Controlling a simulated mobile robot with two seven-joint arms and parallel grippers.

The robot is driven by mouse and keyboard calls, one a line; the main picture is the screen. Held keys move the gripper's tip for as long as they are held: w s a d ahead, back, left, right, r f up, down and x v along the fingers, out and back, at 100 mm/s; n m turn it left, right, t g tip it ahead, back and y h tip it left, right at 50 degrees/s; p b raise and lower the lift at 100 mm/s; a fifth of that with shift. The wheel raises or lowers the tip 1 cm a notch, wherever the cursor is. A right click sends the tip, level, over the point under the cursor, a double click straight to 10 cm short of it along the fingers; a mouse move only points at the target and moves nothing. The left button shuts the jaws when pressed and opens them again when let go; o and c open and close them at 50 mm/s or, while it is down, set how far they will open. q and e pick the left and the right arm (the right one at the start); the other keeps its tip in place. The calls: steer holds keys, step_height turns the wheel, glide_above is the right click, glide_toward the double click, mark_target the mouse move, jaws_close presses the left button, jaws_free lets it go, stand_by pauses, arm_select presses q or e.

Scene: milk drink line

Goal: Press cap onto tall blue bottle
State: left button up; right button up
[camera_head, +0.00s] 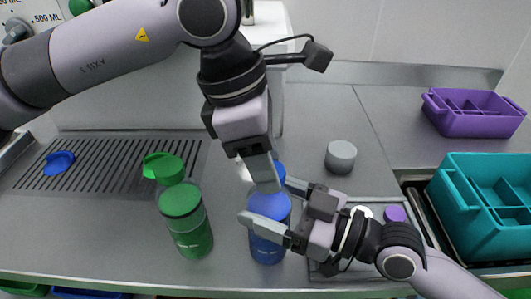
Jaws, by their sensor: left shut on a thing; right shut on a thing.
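The tall blue bottle (267,249) stands upright on the counter at centre front. My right gripper (265,203) comes from the right, its fingers on either side of the bottle's upper part, shut on it. My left gripper (266,186) reaches down from above, its fingertips just over the bottle's top. A blue cap (279,171) shows partly behind its fingers and it is shut on this. The fingers hide most of the cap and the bottle's mouth, so I cannot tell whether cap and bottle touch.
A green bottle (188,230) stands to the left, with a green cap (163,167) behind it. Another blue cap (59,163) lies on the slotted grate (110,180). A grey round piece (340,156) stands behind my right gripper. Purple (470,125) and teal (470,222) crates are at right.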

arm_select(q)
steer(key=shift+f, duration=0.1)
steer(key=o, duration=1.1)
steer(key=v, duration=1.2)
arm_select(e)
steer(key=o, duration=1.5)
